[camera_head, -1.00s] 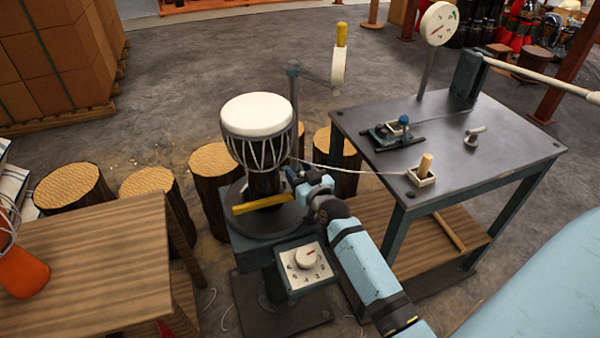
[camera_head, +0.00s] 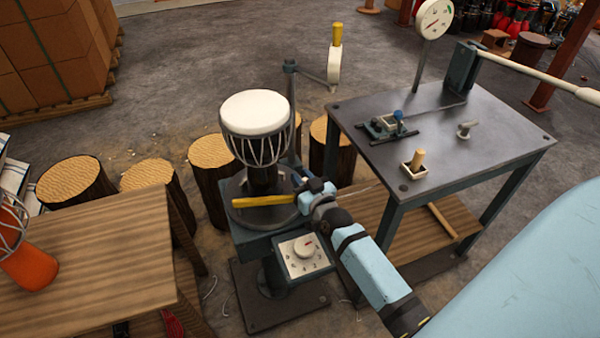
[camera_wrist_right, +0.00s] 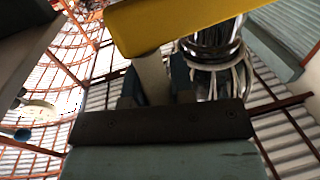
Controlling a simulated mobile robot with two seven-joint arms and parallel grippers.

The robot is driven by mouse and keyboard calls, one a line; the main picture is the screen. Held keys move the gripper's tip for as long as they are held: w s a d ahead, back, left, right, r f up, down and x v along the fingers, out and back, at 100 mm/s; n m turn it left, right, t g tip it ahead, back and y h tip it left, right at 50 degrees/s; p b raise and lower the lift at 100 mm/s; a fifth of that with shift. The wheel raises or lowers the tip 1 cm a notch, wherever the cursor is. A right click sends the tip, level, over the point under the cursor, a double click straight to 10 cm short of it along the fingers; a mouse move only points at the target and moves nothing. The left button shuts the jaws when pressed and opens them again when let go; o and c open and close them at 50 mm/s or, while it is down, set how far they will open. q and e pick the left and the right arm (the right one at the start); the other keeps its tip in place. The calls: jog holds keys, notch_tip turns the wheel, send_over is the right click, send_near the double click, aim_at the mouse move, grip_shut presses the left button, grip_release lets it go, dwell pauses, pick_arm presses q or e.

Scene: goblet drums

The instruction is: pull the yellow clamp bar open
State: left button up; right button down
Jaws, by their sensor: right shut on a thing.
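The yellow clamp bar (camera_head: 263,200) lies across the front of the round turntable (camera_head: 250,222), below a goblet drum (camera_head: 257,115) with a white head. My right gripper (camera_head: 306,190) is at the bar's right end. In the right wrist view the yellow bar (camera_wrist_right: 185,22) crosses the top, and a pale stem (camera_wrist_right: 152,75) runs down from it between my fingers (camera_wrist_right: 155,92). The gripper is shut on this part of the clamp bar; the exact contact is partly hidden. The drum's chromed body (camera_wrist_right: 212,45) shows behind the bar. My left gripper is not in view.
A white numbered dial (camera_head: 303,255) is on the stand's front, close to my right forearm. A dark metal table (camera_head: 470,135) with small fixtures stands to the right. A wooden table (camera_head: 90,255) is at the left. Several log stools (camera_head: 75,182) stand behind.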

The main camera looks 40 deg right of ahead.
jog(key=c, duration=1)
grip_release()
jog(key=shift+s+d, duration=0.15)
jog(key=shift+d, duration=0.2)
jog(key=shift+o, duration=0.2)
jog(key=shift+a, duration=0.1)
jog(key=shift+s, duration=0.25)
jog(key=s+a+p, duration=0.1)
jog(key=s, duration=1.2)
jog(key=shift+s+a, duration=0.1)
